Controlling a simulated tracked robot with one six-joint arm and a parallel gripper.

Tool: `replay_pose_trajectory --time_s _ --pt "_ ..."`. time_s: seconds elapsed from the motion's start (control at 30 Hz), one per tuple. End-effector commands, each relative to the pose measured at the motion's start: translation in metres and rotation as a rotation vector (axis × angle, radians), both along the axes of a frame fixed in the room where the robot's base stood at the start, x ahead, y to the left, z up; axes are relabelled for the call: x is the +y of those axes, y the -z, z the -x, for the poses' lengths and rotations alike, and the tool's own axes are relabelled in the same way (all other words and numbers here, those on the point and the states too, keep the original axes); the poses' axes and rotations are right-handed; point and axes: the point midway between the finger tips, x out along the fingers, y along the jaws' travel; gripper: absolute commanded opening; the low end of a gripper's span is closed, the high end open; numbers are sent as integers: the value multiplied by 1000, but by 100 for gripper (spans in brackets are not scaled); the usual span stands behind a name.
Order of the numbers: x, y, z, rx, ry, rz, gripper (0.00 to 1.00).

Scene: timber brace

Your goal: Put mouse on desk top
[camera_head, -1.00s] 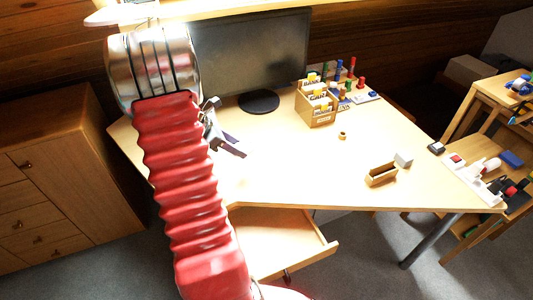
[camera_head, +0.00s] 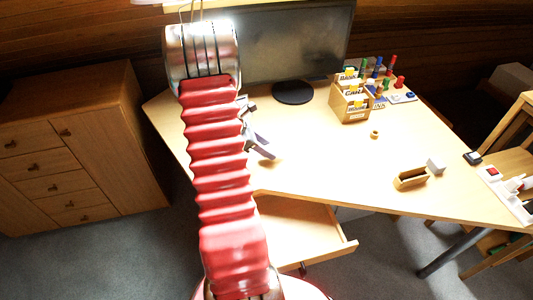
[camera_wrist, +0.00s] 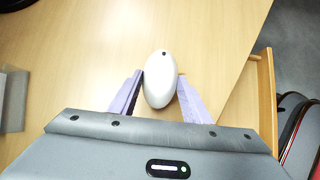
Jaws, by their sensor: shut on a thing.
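A white oval mouse (camera_wrist: 160,80) shows in the wrist view between the two lilac fingers of my gripper (camera_wrist: 160,92). My gripper is shut on it, one finger on each side. Behind the mouse is the light wooden desk top (camera_wrist: 110,45); I cannot tell whether the mouse touches it. In the head view my gripper (camera_head: 264,146) is over the left part of the desk top (camera_head: 330,165), partly behind my red arm. The mouse is hidden there.
A black monitor (camera_head: 290,45) stands at the back of the desk. A wooden card box (camera_head: 350,103) with pegs beside it stands to the right. A small wooden holder (camera_head: 411,179) and grey block (camera_head: 436,165) lie near the front right. An open drawer (camera_head: 305,230) juts out in front.

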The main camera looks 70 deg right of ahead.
Motion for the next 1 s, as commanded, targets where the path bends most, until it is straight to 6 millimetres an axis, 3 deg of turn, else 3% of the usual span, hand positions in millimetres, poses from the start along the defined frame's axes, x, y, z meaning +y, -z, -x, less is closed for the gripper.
replay_pose_trajectory --time_s 0.23,0.63,0.67,0.9,1.0 --pt "1 29 0 1 0 -2 17" --pt "1 34 0 1 0 -1 17" --pt "0 34 0 -1 -1 -1 44" --pt "0 34 0 -1 -1 -1 61" --pt "0 34 0 -1 -1 -1 62"
